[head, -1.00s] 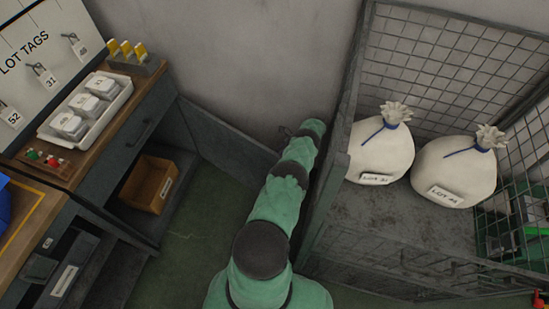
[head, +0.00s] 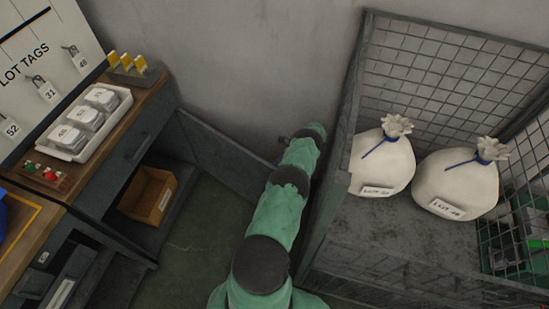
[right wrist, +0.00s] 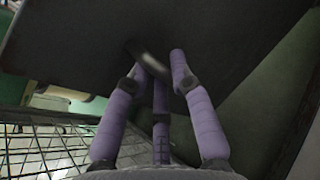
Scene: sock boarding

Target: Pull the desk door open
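The desk door (head: 225,150) is a dark grey panel standing swung out from the desk's (head: 150,85) right side, so the open compartment shows. My right arm reaches up the middle of the head view to the door's far end; its gripper is mostly hidden there behind the arm. In the right wrist view the purple fingers of my right gripper (right wrist: 162,66) converge around the door handle (right wrist: 150,64), a curved bar on the dark panel (right wrist: 210,40). They look closed on it, though contact is partly hidden. My left gripper is not in view.
A wire-mesh cage (head: 345,130) with two white sacks (head: 382,165) (head: 456,185) stands close to the right of my arm. A brown bin (head: 147,195) sits in the desk compartment. A white tray (head: 120,108) lies on the desktop. Green floor (head: 195,230) is clear between desk and arm.

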